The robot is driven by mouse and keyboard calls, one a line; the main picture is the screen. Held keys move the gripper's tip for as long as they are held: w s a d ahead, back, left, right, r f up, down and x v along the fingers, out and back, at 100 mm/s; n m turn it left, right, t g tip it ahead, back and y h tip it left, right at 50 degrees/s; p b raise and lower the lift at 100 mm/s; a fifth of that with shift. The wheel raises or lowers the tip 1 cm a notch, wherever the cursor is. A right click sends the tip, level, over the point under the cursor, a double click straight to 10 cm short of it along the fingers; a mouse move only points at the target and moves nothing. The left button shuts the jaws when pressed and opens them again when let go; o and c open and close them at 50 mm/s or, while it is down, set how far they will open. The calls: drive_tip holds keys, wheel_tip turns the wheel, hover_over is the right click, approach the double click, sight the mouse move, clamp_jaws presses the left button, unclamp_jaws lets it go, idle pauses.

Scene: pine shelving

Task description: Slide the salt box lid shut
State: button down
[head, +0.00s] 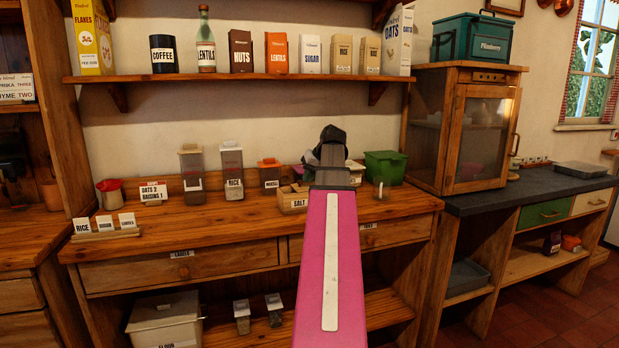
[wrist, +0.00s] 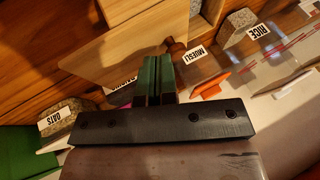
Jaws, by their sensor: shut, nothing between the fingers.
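The salt box (head: 293,201) is a small pale wooden box on the counter, with a SALT label on its front. In the wrist view a pale wooden board, which looks like its lid (wrist: 125,45), lies beyond my fingers, with a small brown knob (wrist: 175,45) near its edge. My gripper (wrist: 158,62) has green fingers pressed together, with nothing between them. The fingertips are close to the knob, on its near left side; I cannot tell whether they touch. In the head view my pink arm and dark wrist hide the fingers. How far the lid is open is unclear.
Close by stand the muesli container (head: 270,174), the rice container (head: 231,172) and a green bin (head: 384,167). An oats container (wrist: 66,112) shows in the wrist view. A shelf (head: 240,78) with packets runs above.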

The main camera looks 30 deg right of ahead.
drive_tip(key=a, duration=0.3)
drive_tip(key=w+a, duration=0.1)
drive_tip(key=a, duration=0.1)
drive_tip(key=shift+a, duration=0.4)
drive_tip(key=shift+d, duration=0.1)
